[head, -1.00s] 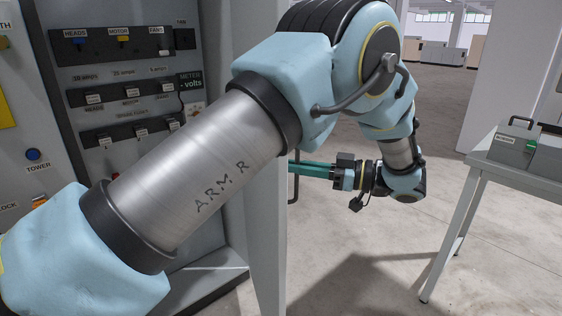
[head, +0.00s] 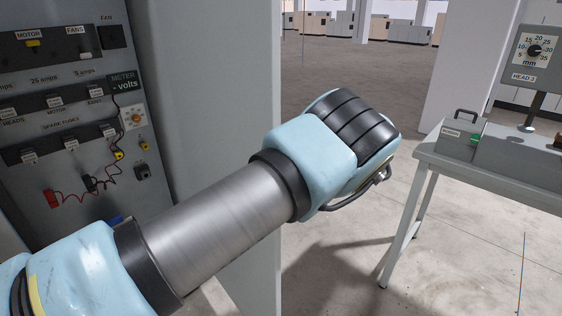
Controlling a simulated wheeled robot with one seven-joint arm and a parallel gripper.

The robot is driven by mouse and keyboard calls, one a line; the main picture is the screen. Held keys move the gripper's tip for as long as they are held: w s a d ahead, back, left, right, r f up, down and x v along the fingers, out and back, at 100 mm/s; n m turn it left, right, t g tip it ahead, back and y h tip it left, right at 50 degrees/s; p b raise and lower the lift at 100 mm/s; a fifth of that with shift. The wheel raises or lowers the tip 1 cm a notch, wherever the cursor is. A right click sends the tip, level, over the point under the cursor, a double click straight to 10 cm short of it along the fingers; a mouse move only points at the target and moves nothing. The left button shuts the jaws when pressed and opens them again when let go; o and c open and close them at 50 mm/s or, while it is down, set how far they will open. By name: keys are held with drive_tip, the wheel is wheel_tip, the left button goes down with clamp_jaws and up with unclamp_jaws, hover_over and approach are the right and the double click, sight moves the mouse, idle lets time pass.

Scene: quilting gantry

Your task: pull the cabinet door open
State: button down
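The cabinet (head: 60,190) stands open at the left, with its switch and fuse panel showing. The cabinet door (head: 215,120) is a tall grey panel standing out from the cabinet, between the fuse panel and the open floor. My arm crosses in front of its lower part. The door's handle is not visible now. My gripper is not in view; the forearm and wrist are hidden behind my upper arm and elbow or the door, so whether it holds the handle cannot be seen.
Bare concrete floor (head: 340,245) lies between door and bench. Red and black test leads (head: 70,200) hang on the panel.

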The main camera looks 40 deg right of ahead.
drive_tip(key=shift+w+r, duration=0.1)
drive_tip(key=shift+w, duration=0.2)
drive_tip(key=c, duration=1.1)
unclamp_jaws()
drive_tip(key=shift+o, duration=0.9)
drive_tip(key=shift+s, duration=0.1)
